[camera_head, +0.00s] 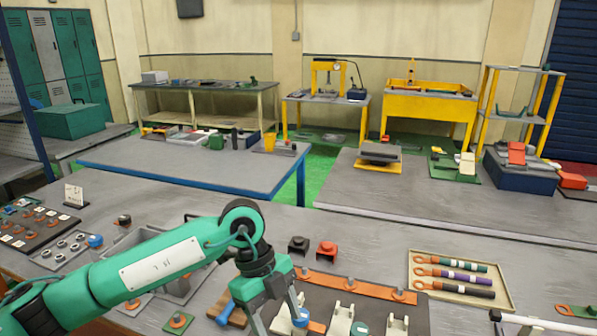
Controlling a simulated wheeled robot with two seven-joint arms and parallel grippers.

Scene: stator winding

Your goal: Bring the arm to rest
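My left arm (165,262), green with a white panel, comes in from the left and bends downward over the front workbench (360,243). My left gripper (277,312) hangs at the bottom centre, above the left part of a dark board. Its two fingers point down and stand apart, with nothing seen held between them. Whether the fingertips touch anything below cannot be told. My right gripper cannot be made out in this view.
The dark board (350,306) carries white clamps and an orange strip (355,287). A tan tray (462,280) of coloured handled tools lies to the right. A grey bin (185,288) and small-parts trays lie left.

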